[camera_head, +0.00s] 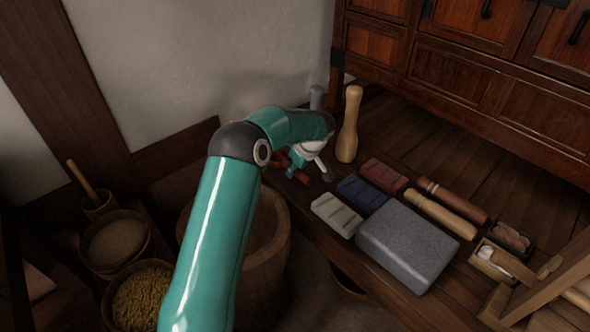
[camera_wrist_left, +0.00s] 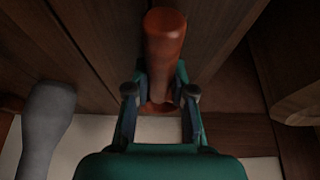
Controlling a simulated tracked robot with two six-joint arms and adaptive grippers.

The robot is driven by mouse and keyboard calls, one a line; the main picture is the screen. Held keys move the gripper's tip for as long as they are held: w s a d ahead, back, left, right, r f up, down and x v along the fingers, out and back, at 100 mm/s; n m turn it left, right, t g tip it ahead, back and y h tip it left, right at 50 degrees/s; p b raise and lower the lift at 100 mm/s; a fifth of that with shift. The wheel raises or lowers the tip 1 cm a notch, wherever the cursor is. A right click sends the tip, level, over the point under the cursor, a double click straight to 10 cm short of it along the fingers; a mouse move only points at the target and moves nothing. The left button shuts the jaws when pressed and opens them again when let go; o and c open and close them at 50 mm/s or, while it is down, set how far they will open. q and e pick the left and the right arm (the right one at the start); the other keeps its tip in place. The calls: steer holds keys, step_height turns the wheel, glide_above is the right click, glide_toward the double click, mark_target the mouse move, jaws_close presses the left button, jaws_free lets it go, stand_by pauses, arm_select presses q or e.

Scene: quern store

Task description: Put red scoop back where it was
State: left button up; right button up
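The red scoop (camera_wrist_left: 165,45) shows in the left wrist view as a rounded red-brown piece running between the two fingers, with a wider part lower down. My left gripper (camera_wrist_left: 161,85) has a finger close against each side of it and appears shut on it. In the head view the left gripper (camera_head: 302,168) is at the left edge of the wooden platform (camera_head: 420,150). Short red-brown parts of the scoop (camera_head: 303,178) show beside the fingers; the rest is hidden by the gripper. My right gripper is in neither view.
A pale bottle-shaped piece (camera_head: 349,125) and a grey one (camera_head: 316,97) stand behind the gripper. Red, blue and cream blocks, a grey stone block (camera_head: 408,246) and wooden rollers lie to the right. A wooden tub (camera_head: 270,245) and grain baskets (camera_head: 115,242) stand below left.

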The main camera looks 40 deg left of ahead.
arm_select(q)
steer(key=o, duration=0.4)
steer(key=shift+c, duration=0.2)
steer(key=shift+r, duration=0.2)
steer(key=p+v, duration=0.3)
steer(key=v, duration=0.8)
steer(key=shift+d+r+p, duration=0.25)
steer(key=shift+r+p, duration=0.1)
steer(key=shift+p, duration=0.05)
